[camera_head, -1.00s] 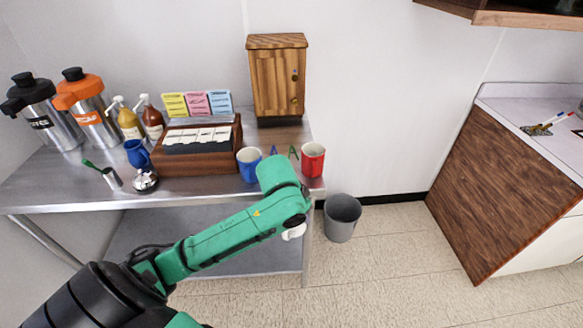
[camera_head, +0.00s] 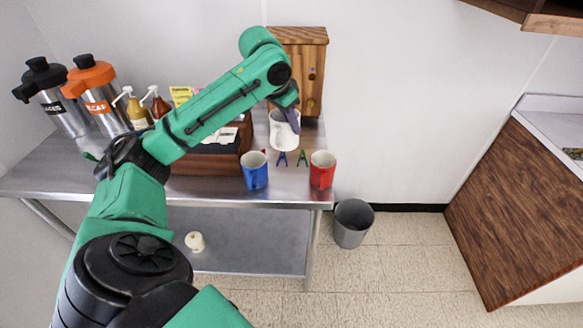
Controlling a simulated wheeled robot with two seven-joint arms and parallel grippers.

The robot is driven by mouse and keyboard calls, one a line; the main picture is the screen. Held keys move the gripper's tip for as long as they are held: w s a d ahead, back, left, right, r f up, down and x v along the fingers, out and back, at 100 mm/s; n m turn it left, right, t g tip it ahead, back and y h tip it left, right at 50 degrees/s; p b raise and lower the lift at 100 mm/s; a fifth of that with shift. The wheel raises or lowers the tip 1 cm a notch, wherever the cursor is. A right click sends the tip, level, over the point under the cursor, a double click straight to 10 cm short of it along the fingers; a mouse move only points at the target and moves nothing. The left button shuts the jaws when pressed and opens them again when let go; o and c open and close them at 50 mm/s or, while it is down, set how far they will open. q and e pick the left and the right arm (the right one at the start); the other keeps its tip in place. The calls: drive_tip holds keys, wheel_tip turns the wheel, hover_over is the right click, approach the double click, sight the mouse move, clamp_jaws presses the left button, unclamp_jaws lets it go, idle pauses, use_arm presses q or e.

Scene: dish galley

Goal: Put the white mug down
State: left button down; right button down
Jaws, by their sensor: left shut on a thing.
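The white mug (camera_head: 282,136) is in the head view at the back right of the steel table (camera_head: 215,188), in front of the wooden cabinet. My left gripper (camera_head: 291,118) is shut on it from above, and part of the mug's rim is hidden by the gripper. I cannot tell whether the mug's base touches the tabletop. A blue mug (camera_head: 255,172) stands in front of it to the left, and a red mug (camera_head: 322,171) stands in front to the right. My right gripper is not in view.
The wooden cabinet (camera_head: 312,70) stands close behind the white mug. Small blue clips (camera_head: 282,159) and green clips (camera_head: 302,159) lie between the mugs. A dark wooden organizer (camera_head: 205,163) is to the left. A grey bin (camera_head: 353,222) stands on the floor beside the table.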

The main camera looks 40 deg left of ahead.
use_arm(q)
wheel_tip(320, 180, down, 15)
drive_tip(key=shift+p, duration=0.7)
drive_tip(key=c, duration=1)
unclamp_jaws()
drive_tip(key=shift+o, duration=0.2)
drive_tip(key=b+v, duration=0.2)
drive_tip(key=v, duration=1)
